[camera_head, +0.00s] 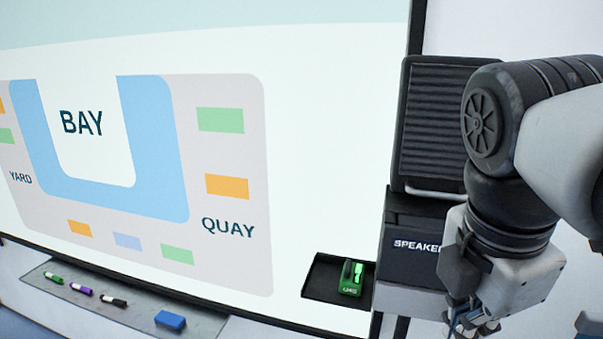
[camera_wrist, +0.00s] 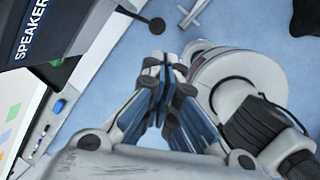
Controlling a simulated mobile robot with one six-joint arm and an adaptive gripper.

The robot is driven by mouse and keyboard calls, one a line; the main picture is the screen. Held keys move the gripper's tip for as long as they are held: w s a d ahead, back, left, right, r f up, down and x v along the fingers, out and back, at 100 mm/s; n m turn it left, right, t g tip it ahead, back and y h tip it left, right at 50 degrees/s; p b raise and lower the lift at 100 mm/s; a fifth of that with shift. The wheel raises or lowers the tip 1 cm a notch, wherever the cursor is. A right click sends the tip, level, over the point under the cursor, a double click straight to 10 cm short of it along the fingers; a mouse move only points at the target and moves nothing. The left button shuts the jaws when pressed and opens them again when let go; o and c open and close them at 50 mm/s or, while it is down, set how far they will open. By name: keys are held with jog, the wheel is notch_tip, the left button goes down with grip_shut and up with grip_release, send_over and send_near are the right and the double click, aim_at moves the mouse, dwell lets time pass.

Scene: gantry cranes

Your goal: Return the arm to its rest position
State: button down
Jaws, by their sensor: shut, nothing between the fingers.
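My gripper (camera_wrist: 167,72) is shut and empty in the wrist view, its fingertips together above the blue floor. In the head view, my arm hangs bent at the right, in front of the speaker. The gripper (camera_head: 470,325) points down there, partly cut off by the bottom edge. My own base and arm parts show at the right of the wrist view.
A black speaker (camera_head: 428,240) stands close to the left of my arm. A green device (camera_head: 351,278) sits in a small black tray (camera_head: 318,280) by the screen (camera_head: 300,130). A ledge (camera_head: 205,325) holds several markers and a blue eraser (camera_head: 170,320).

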jog(key=s+a+f+m+t+b, duration=0.1)
jog(key=f+m+b, duration=0.5)
jog(key=f, duration=0.6)
jog(key=s+a+f+m+t+y+b, duration=0.1)
jog(key=s+a+f+m+b, duration=0.1)
jog(key=f+m+b, duration=0.5)
jog(key=s+a+f+m+b, duration=0.2)
jog(key=f+m+b, duration=0.4)
jog(key=f, duration=1.3)
jog(key=shift+a+f+m+t+y+b, duration=0.15)
jog(key=shift+a+m+t+y+b, duration=0.2)
jog(key=shift+b, duration=0.55)
jog(key=shift+d, duration=0.1)
